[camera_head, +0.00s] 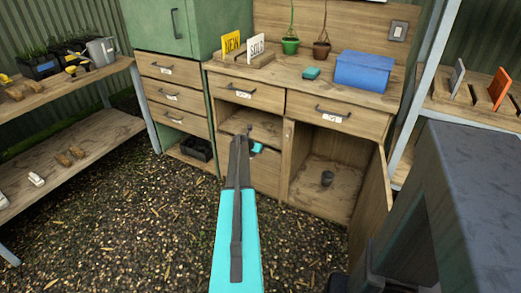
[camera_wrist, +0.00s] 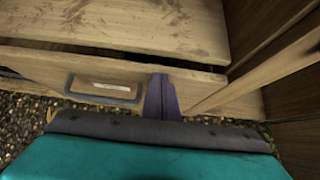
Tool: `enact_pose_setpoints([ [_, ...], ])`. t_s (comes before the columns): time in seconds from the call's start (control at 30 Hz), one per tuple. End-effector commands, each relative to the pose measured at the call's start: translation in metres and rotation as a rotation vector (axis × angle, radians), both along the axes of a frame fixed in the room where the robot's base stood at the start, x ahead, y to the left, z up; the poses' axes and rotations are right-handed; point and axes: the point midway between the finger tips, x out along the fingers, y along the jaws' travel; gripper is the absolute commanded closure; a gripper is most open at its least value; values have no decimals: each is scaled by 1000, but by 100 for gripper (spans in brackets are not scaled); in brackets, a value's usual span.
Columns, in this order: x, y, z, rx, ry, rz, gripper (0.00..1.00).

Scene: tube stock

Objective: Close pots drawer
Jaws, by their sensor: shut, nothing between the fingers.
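My gripper (camera_head: 250,147) is shut and empty, in front of the bench's left bay. In the wrist view my fingers (camera_wrist: 162,97) are together at a wooden drawer front (camera_wrist: 40,62), just right of its dark handle and pale label (camera_wrist: 97,86). I cannot tell whether they touch it. In the head view the bay has an open gap (camera_head: 262,124) above a lower wooden front (camera_head: 265,172), partly hidden by my arm. Two upper drawers, left (camera_head: 240,92) and right (camera_head: 310,109), look shut. The labels are too small to read, so I cannot tell which is the pots drawer.
A cupboard door (camera_head: 372,205) stands open at the right, with a small dark pot (camera_head: 327,178) inside the cupboard. A green cabinet (camera_head: 170,28) with drawers stands left. Shelving (camera_head: 75,138) lines the far left. The gravel floor (camera_head: 130,220) is clear.

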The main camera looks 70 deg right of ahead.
Motion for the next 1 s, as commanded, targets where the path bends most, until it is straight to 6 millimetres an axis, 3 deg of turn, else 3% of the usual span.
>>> enact_pose_setpoints([
  [0.33,2,42,2,8,2,-7,100],
  [1.0,11,98,56,9,0,-9,100],
])
